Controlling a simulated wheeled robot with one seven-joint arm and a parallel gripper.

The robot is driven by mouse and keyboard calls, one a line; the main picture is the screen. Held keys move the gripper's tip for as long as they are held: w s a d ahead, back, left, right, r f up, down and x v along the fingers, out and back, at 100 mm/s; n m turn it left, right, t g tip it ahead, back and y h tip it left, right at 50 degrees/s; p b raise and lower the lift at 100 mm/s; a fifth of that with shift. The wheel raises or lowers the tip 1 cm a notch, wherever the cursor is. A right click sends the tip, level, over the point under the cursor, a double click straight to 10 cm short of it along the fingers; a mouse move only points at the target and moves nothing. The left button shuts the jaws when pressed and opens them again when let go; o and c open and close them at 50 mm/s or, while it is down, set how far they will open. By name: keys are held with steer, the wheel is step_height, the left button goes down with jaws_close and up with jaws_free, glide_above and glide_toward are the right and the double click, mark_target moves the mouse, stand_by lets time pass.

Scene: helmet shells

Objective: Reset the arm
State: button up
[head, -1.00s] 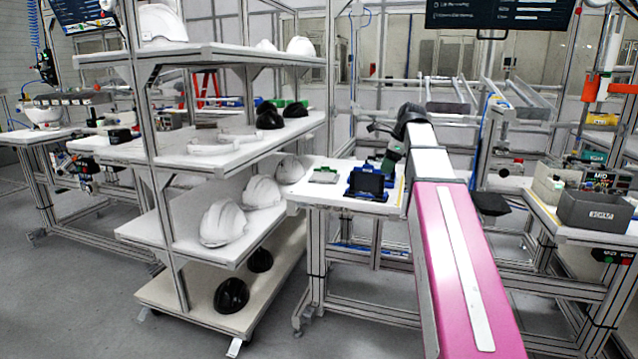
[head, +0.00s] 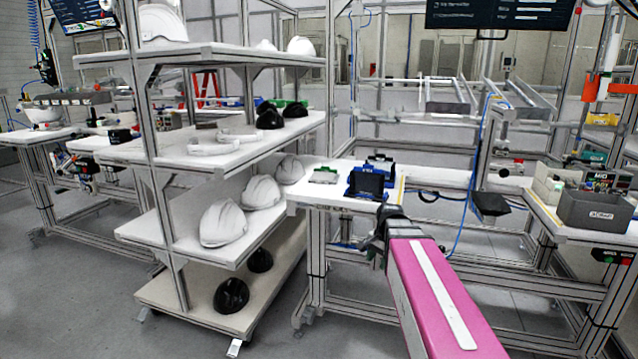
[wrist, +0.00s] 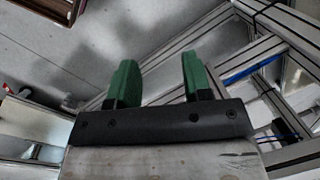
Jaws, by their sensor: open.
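My gripper shows in the wrist view (wrist: 155,82) with its two green fingers apart and nothing between them. Behind the fingers are grey floor and metal frame bars. In the head view my pink and white arm reaches forward from the lower right, and its black end lies in front of the middle workbench (head: 335,200), at about the height of its edge. The gripper fingers cannot be made out there.
A shelf rack (head: 190,250) with white helmet shells (head: 222,223) and black ones (head: 231,295) stands left of my arm. Blue holders (head: 367,184) sit on the middle bench. A right bench carries a grey bin (head: 596,211). Open floor (head: 80,290) lies at left.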

steer(key=s+f+n+h, duration=0.1)
steer(key=s+f+n, duration=0.7)
steer(key=s+f, duration=0.3)
step_height(320, 180, down, 2)
steer(key=shift+a+f+n+g, duration=0.25)
steer(key=shift+a+n+g, duration=0.05)
steer(key=shift+a, duration=0.1)
